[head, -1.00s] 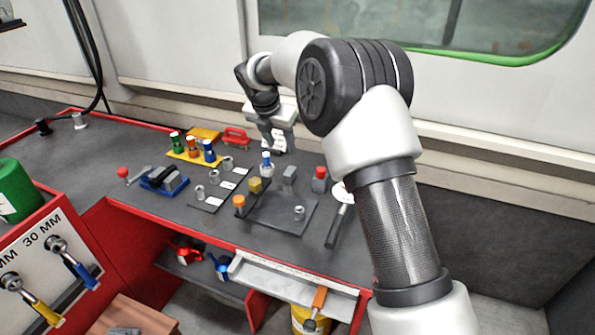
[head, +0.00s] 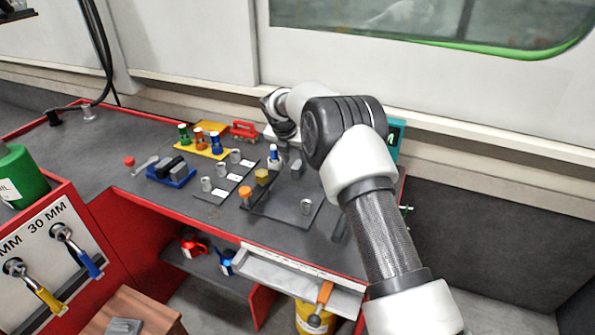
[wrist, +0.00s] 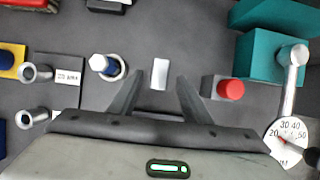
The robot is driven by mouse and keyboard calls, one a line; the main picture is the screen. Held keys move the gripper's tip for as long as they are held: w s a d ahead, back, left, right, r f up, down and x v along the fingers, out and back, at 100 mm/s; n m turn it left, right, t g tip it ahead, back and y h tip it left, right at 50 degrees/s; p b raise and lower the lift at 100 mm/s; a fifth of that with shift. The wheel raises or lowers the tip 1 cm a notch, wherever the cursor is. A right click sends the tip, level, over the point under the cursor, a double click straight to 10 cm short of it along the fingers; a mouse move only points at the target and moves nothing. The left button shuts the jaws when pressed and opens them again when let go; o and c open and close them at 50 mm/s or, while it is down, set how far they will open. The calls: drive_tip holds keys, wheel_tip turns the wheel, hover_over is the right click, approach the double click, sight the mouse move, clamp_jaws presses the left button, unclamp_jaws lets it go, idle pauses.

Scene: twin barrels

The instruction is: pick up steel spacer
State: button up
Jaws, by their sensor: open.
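Several hollow steel cylinders stand on the bench. One steel cylinder (head: 206,184) stands with others on dark labelled cards, and a separate one (head: 306,206) stands on a dark plate; I cannot tell which is the named spacer. In the wrist view, two hollow steel cylinders show at the left, an upper one (wrist: 38,72) and a lower one (wrist: 33,117). My gripper (wrist: 160,82) is open and empty above the bench, to their right. A small pale grey block (wrist: 160,73) shows between its fingertips, apparently below them. In the head view my arm hides the fingers.
A blue-and-white bottle (wrist: 107,66) in a ring is left of the fingers. A red-topped block (wrist: 225,88), a teal box (wrist: 265,55) and a round dial (wrist: 287,138) are to the right. A yellow tray (head: 215,150) holds coloured bottles. The bench's left part is fairly clear.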

sight(297, 164)
drive_tip(key=b+x, duration=0.1)
drive_tip(key=x, duration=0.3)
drive_tip(key=shift+w+f, duration=0.1)
drive_tip(key=shift+w, duration=0.15)
clamp_jaws()
